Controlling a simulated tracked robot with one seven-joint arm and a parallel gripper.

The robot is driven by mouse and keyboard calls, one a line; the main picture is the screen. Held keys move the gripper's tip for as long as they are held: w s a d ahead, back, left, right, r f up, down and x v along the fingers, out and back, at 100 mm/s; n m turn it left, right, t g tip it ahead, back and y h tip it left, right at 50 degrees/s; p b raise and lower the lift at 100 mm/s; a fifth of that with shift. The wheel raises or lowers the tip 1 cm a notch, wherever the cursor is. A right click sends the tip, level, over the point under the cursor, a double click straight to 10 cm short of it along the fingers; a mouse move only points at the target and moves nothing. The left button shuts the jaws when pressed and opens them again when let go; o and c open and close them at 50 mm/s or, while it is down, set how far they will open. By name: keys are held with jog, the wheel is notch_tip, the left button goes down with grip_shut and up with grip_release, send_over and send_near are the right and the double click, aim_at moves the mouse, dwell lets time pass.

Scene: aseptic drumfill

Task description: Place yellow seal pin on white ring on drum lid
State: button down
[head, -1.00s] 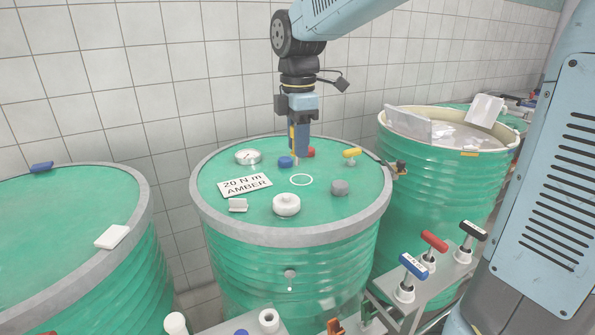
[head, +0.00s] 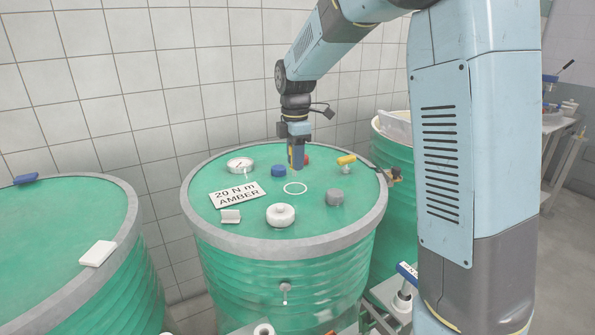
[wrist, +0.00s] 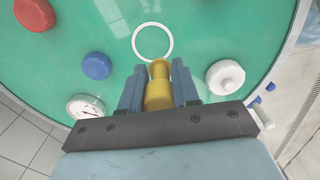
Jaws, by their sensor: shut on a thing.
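My gripper (head: 296,160) points down over the lid of the middle green drum (head: 242,210). In the wrist view, its blue fingers (wrist: 158,92) are shut on the yellow seal pin (wrist: 158,88). The white ring (head: 295,188) lies flat and empty on the lid; it also shows in the wrist view (wrist: 152,42), just above the pin's tip. The pin appears beside the ring, not over it. The pin is mostly hidden by the fingers in the head view, and its height above the lid is hard to tell.
Around the ring stand a blue cap (head: 278,171), a red cap (head: 307,159), a white knob (head: 280,215), a grey cap (head: 335,198), a yellow-handled fitting (head: 346,160) and a gauge (head: 240,165). Another drum (head: 70,230) stands left.

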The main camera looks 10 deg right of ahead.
jog(key=shift+w+d+f, duration=0.1)
jog(key=shift+w+f, duration=0.4)
jog(key=shift+f, duration=0.15)
jog(key=shift+w+f, duration=0.2)
jog(key=shift+f, duration=1.5)
jog(key=c, duration=0.8)
grip_release()
jog(key=shift+f, duration=0.1)
